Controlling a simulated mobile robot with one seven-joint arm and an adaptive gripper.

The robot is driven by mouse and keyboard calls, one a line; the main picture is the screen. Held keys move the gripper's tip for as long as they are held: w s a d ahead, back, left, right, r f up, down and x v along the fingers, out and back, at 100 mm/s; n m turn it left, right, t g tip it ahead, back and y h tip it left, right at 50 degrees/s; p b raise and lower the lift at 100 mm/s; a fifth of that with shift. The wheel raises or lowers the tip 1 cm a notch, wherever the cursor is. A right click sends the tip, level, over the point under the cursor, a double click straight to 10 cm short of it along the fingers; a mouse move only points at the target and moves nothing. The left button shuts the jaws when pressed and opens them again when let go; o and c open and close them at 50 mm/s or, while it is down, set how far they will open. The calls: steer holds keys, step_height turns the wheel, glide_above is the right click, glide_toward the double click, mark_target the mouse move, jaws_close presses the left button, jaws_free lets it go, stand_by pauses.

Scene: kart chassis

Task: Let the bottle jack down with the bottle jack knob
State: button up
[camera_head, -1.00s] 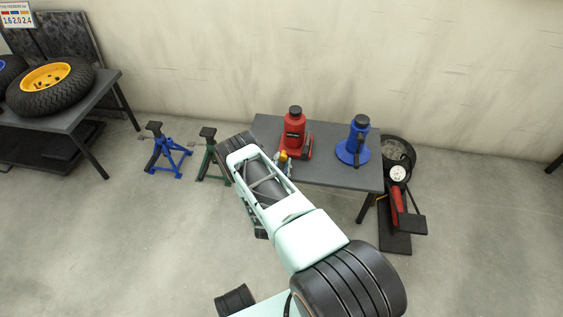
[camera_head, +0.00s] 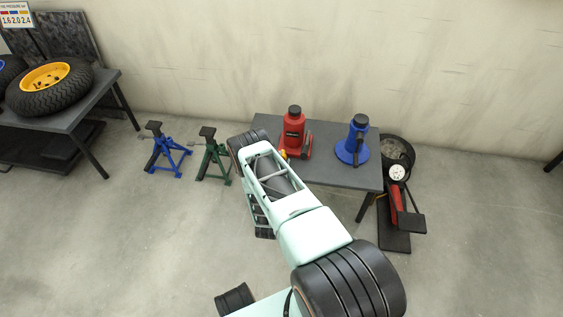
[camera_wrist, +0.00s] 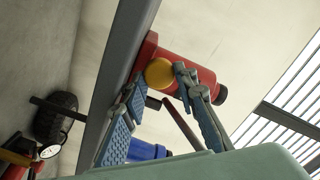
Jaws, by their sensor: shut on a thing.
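The red bottle jack (camera_head: 293,135) stands upright on the grey table, with its black cap on top. It also shows tilted in the wrist view (camera_wrist: 196,72). Its round yellow bottle jack knob (camera_wrist: 160,73) sits low on the body, and a little of it shows in the head view (camera_head: 283,154). My gripper (camera_wrist: 161,80) is shut on the knob, with one finger on each side of it. In the head view my arm hides the gripper.
The blue bottle jack (camera_head: 353,141) stands to the right on the same table (camera_head: 345,177). Blue (camera_head: 165,152) and green (camera_head: 211,160) axle stands are on the floor at left. A wheel and red pump with a gauge (camera_head: 397,172) stand right of the table.

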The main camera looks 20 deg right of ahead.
steer(key=o, duration=1.2)
steer(key=shift+c, duration=0.2)
steer(key=shift+n, duration=0.3)
